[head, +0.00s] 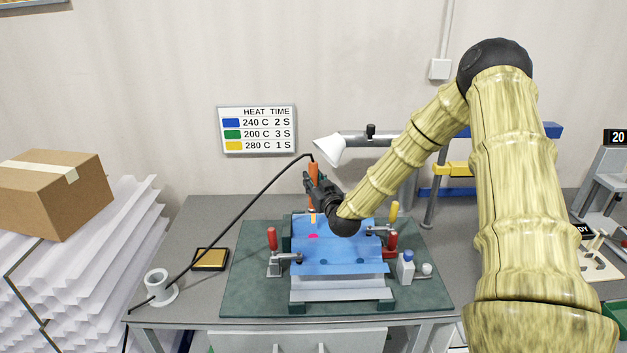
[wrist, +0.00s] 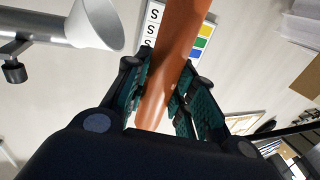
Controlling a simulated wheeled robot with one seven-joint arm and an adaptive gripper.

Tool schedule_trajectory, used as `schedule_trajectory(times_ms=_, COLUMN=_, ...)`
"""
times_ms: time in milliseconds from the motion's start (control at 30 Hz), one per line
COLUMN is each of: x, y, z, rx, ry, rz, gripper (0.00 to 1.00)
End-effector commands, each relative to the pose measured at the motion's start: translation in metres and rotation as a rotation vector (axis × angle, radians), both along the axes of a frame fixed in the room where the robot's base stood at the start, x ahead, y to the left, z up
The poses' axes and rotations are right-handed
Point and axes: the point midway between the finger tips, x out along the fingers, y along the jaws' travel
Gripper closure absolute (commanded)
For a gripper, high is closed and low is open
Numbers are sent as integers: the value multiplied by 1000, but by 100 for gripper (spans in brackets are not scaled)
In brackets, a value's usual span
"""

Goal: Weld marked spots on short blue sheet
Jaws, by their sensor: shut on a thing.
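The short blue sheet (head: 335,268) lies on a white block in a fixture on the green mat (head: 240,290). A pink spot (head: 313,236) shows on its upper left part, and darker round spots show faintly along its front. My gripper (head: 314,187) is shut on an orange welding tool (head: 314,172) with a black cable. It holds the tool roughly upright over the back left of the sheet; whether the tip touches cannot be told. In the wrist view the orange handle (wrist: 176,65) sits between my gripper's fingers (wrist: 165,95).
Red-handled clamps (head: 272,240) (head: 390,243) flank the sheet, and a yellow-handled clamp (head: 394,211) stands behind right. A heat-time chart (head: 257,130) hangs on the wall. A white lamp (head: 330,149) is close behind the tool. A holder (head: 160,287) and a sponge tray (head: 210,259) stand left.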

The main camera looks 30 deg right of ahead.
Motion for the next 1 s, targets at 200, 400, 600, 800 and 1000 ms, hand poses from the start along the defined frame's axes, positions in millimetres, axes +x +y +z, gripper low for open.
schedule_trajectory(times_ms=200, x=0, y=0, z=-24, rx=0, ry=-1, rz=0, gripper=95)
schedule_trajectory(times_ms=400, x=0, y=0, z=-42, rx=-1, ry=0, rz=0, gripper=95)
schedule_trajectory(times_ms=600, x=0, y=0, z=-55, rx=-1, ry=0, rz=0, gripper=95)
schedule_trajectory(times_ms=800, x=0, y=0, z=-58, rx=0, ry=-1, rz=0, gripper=95)
schedule_trajectory(times_ms=1000, x=0, y=0, z=-57, rx=0, ry=-1, rz=0, gripper=95)
